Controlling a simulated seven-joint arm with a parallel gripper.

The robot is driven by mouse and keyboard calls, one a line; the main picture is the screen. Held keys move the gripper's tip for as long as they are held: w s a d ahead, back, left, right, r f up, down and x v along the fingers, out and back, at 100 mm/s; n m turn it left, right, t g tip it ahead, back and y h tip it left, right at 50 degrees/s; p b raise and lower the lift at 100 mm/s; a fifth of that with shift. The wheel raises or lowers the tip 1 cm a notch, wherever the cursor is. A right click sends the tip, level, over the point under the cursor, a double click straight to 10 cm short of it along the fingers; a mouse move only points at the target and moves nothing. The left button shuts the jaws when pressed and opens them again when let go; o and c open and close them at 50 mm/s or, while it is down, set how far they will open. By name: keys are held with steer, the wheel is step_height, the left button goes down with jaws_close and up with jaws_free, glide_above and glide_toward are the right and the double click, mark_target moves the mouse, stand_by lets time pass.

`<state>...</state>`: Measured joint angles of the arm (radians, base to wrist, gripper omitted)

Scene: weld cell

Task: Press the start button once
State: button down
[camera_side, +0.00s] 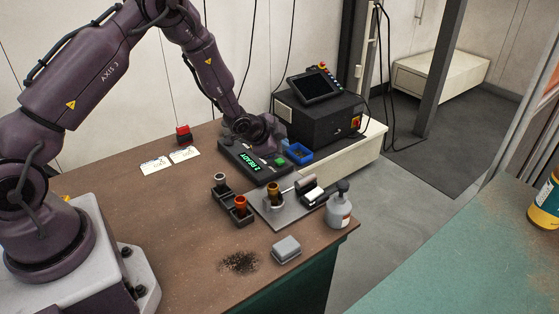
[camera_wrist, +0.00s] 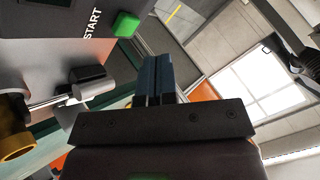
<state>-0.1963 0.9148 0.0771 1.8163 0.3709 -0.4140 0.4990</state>
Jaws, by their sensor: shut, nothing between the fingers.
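The start button is a green square button (camera_wrist: 125,24) beside the word START on a dark control panel; in the side view the green button (camera_side: 280,161) shows at the panel's right end. The panel (camera_side: 240,156) sits on the brown bench and its green display reads "2 READY". My gripper (camera_wrist: 155,70) is shut and empty, with its fingers together. In the wrist view its fingertips are to the right of and below the button, with a visible gap. In the side view my gripper (camera_side: 283,142) is just above the panel's right end, partly hidden by my wrist.
A metal plate (camera_side: 285,217) with a cup and roller, a dark holder with cups (camera_side: 231,211), and a pump bottle (camera_side: 339,207) stand in front. A red button box (camera_side: 183,134) is behind left; a black box (camera_side: 318,120) is behind right.

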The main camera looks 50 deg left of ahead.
mark_target(280, 162)
steer(key=shift+f, duration=0.75)
steer(key=shift+f, duration=0.15)
stand_by(1.4)
steer(key=shift+f, duration=0.25)
steer(key=shift+f, duration=0.45)
stand_by(0.7)
steer(key=shift+r, duration=0.9)
steer(key=shift+r, duration=2.5)
